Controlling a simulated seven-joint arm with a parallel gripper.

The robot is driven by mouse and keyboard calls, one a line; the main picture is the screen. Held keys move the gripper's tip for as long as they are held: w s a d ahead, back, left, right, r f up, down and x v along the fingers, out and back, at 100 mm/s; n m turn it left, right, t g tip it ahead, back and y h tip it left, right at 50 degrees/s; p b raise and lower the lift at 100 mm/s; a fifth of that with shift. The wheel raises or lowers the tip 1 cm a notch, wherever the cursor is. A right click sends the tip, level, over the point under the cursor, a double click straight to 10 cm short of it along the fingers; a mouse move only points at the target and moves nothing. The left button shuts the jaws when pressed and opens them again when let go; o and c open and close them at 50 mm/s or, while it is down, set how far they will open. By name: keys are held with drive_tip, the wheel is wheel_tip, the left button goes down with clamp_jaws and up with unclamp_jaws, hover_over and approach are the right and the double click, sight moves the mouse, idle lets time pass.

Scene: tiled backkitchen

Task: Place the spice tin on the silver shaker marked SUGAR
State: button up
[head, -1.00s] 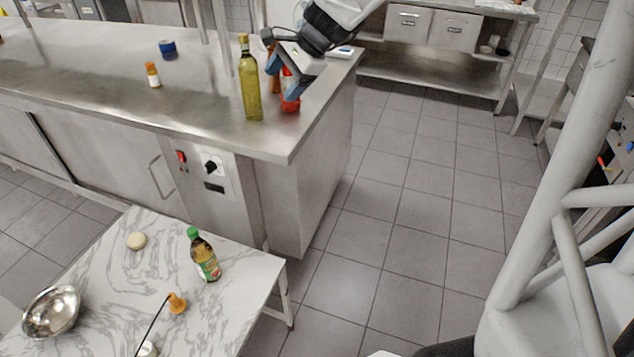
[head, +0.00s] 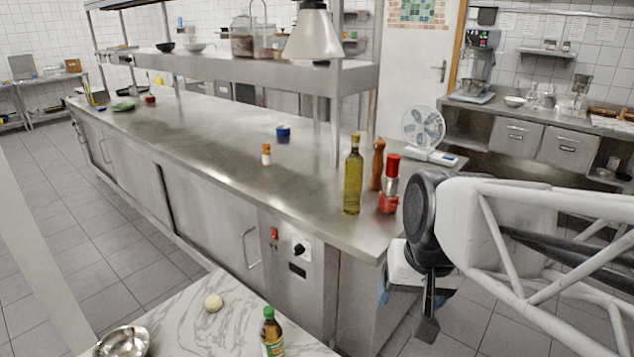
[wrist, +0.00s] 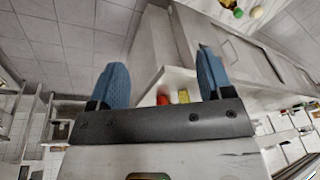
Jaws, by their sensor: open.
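The red spice tin (head: 393,164) stands upright near the right end of the steel counter in the head view. It appears to rest on top of the silver shaker (head: 391,184). No SUGAR marking can be read, and the shaker's lower part is hidden by a red object (head: 388,203) in front. My gripper (wrist: 163,72) is open and empty in the wrist view, its blue fingers wide apart. In the head view it is off the counter's right end, lower than the tin and clear of it, mostly hidden by my arm.
An oil bottle (head: 353,180) and a brown pepper mill (head: 377,165) stand close left of the stack. A white scale (head: 432,155) is behind. A small orange bottle (head: 266,155) and blue tin (head: 283,133) are further left. A marble table (head: 185,318) is in front.

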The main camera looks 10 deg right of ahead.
drive_tip(key=s+n, duration=0.1)
drive_tip(key=s+f+h, duration=0.1)
drive_tip(key=s, duration=0.1)
drive_tip(key=shift+s+d+f+n, duration=0.1)
drive_tip(key=shift+s+d+n, duration=0.1)
drive_tip(key=shift+n, duration=0.2)
